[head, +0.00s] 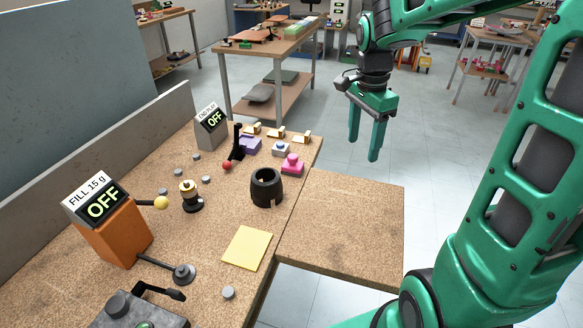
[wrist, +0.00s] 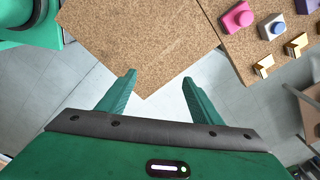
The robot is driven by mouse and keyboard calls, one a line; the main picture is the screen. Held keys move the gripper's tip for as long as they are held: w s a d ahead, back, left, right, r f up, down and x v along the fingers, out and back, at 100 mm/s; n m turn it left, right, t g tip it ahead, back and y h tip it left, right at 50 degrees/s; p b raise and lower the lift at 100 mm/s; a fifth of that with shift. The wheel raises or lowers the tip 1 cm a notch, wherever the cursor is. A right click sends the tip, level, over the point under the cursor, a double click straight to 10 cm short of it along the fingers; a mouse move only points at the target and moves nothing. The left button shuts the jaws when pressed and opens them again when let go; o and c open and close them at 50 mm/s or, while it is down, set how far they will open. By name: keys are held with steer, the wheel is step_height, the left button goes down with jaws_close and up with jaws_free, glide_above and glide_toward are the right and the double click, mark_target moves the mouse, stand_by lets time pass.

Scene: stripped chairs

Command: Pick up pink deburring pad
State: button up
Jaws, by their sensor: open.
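The pink deburring pad (head: 292,164) is a small pink block with a round knob on top. It sits near the right edge of the cork-topped bench in the head view. In the wrist view the pink pad (wrist: 237,18) is at the top right, beyond the fingertips. My green gripper (head: 366,143) is open and empty, pointing down over the floor, to the right of the pad and apart from it. Its two fingers (wrist: 158,82) also show in the wrist view, with nothing between them.
A black ring-shaped holder (head: 267,188) stands left of and nearer than the pad. A grey-blue block (head: 281,149) and a purple block (head: 249,146) sit beside it, with gold brackets (head: 276,136) behind. A cork side shelf (head: 345,228) is bare. A yellow sheet (head: 247,248) lies on the bench.

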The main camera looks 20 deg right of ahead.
mark_target(293, 156)
steer(key=w+a+f+m, duration=0.1)
steer(key=w+a+m, duration=0.1)
steer(key=w+a, duration=0.2)
steer(key=w+a+f+m+y, duration=0.1)
steer(key=w+a+f+m, duration=0.1)
steer(key=w, duration=0.4)
steer(key=w+a+f+m+y, duration=0.1)
steer(key=w+a+m, duration=0.3)
steer(key=w+a, duration=0.1)
steer(key=shift+w+a+f+t, duration=0.25)
steer(key=shift+w+a+t, duration=0.05)
steer(key=shift+w+a, duration=0.05)
steer(key=f, duration=0.4)
steer(key=shift+w+a+f, duration=0.15)
steer(key=shift+a+f, duration=0.05)
steer(key=shift+f, duration=0.15)
steer(key=shift+a+f, duration=0.25)
steer(key=shift+f, duration=1.1)
steer(key=shift+a+f, duration=0.2)
steer(key=shift+f, duration=1.1)
steer(key=shift+c, duration=0.3)
steer(key=c, duration=1.1)
steer(key=shift+r, duration=0.1)
